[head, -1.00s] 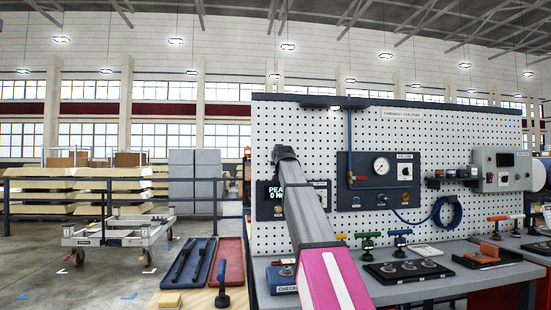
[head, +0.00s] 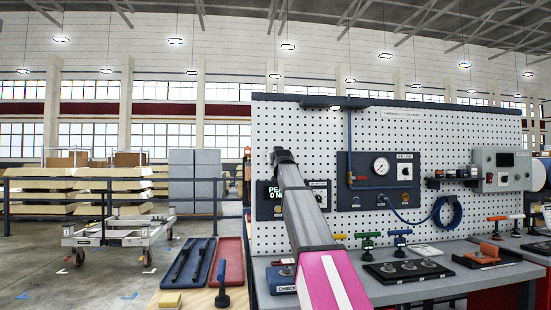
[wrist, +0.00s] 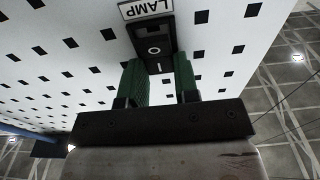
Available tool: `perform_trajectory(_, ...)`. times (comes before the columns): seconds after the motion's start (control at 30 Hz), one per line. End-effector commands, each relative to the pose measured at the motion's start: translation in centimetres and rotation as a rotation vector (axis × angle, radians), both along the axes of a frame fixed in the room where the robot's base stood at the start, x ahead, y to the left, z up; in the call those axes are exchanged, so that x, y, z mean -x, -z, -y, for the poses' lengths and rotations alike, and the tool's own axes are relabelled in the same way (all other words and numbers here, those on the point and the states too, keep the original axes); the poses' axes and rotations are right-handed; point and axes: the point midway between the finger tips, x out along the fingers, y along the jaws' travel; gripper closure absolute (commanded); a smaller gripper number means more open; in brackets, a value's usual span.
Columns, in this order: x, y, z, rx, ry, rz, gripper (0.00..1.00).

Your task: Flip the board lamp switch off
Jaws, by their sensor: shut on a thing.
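The lamp switch (wrist: 153,48) is a small black housing with a rocker marked O and I, under a white LAMP label (wrist: 146,9) that reads upside down in the wrist view. My gripper (wrist: 160,68) has its green ribbed fingers on either side of the lower part of the switch housing and is shut on it. The rocker face shows between and beyond the fingertips; which way it is tipped I cannot tell. In the head view my arm hides the switch and the gripper. A dark lamp bar (head: 336,102) sits at the pegboard's top edge.
The white pegboard (head: 450,130) carries a gauge panel (head: 378,181), a partly hidden display (head: 269,201) beside my arm, and a coiled blue hose (head: 447,212). A grey bench (head: 420,292) with coloured-handled tools stands below. A trolley (head: 118,237) stands on open floor at left.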

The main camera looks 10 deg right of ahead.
Motion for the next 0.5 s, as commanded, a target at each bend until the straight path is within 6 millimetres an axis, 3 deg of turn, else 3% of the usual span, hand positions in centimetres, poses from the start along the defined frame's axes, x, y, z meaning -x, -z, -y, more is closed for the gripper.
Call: perform_trajectory(0.5, 0.32, 0.82, 0.0, 0.0, 0.0, 0.339, 0.95)
